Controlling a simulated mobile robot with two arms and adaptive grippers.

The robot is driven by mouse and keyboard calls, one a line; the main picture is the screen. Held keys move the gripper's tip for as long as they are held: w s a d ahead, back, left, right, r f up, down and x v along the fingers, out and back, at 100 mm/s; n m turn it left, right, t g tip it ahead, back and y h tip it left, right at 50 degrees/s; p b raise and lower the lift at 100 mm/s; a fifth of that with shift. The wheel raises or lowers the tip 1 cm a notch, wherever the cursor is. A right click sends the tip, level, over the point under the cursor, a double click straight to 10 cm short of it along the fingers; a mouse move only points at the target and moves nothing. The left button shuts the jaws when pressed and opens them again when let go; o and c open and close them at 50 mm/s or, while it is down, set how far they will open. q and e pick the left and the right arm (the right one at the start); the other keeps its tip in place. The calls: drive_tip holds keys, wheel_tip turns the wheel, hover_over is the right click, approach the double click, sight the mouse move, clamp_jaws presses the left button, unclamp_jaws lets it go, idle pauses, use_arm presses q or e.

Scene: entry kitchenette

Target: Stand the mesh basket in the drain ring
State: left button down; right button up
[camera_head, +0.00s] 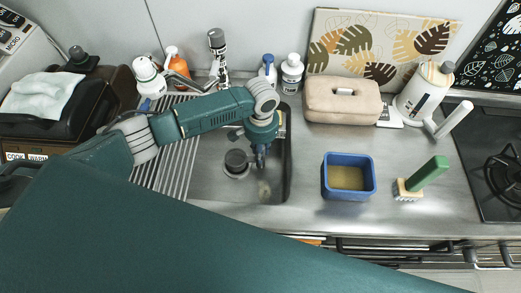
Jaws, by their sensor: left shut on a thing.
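The steel sink (208,185) is left of centre. A pale drain ring (236,177) lies on its floor. A dark round thing, which looks like the mesh basket (236,158), shows at the ring; I cannot tell whether it is fully seated or a little above it. My left gripper (260,162) points down into the sink, just right of the dark basket. Its fingers are shut; the exact contact with the basket is too small to make out. My right gripper is not in view.
A blue tub (348,177) and a green-handled brush (422,178) stand on the counter right of the sink. A drying rack (172,165) lies left of the basin. My teal arm crosses over the sink's back.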

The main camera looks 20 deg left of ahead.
use_arm(q)
drive_tip(key=shift+f, duration=0.7)
drive_tip(key=c, duration=1.4)
unclamp_jaws()
wheel_tip(320, 180, up, 12)
drive_tip(key=shift+r, duration=0.1)
